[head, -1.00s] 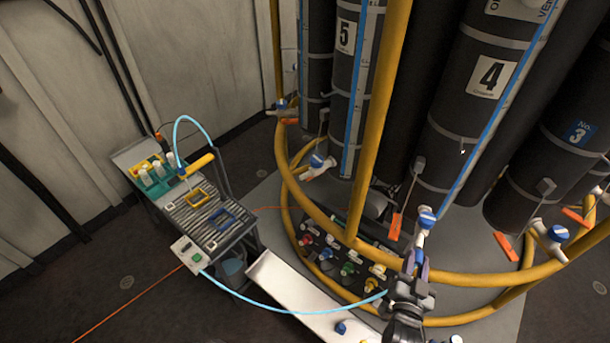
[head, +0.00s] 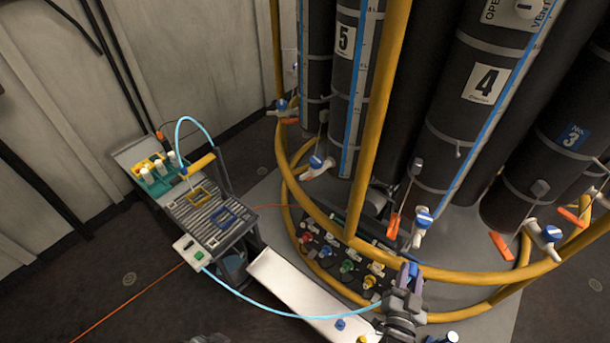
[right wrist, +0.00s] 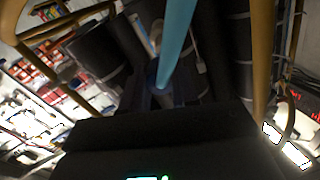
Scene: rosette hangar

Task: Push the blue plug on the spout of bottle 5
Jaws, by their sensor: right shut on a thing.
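Bottle 5 (head: 341,70) is a dark cylinder with a white number label, at the back. Its white spout with a blue top (head: 317,164) sticks out low at its front, inside the yellow ring rail (head: 340,228). My right gripper (head: 409,276) is at the lower right, in front of bottle 4 (head: 484,85) and well away from bottle 5's spout. It is shut on the light-blue hose (head: 290,312), which also runs from the jaws in the right wrist view (right wrist: 178,40). The jaws hide the hose's end. A grey piece, perhaps my left gripper (head: 208,339), just shows at the bottom edge.
A white tray (head: 285,280) carries a small blue plug (head: 340,324). Coloured valves (head: 347,266) sit inside the ring. A yellow upright (head: 376,110) stands beside bottle 5.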

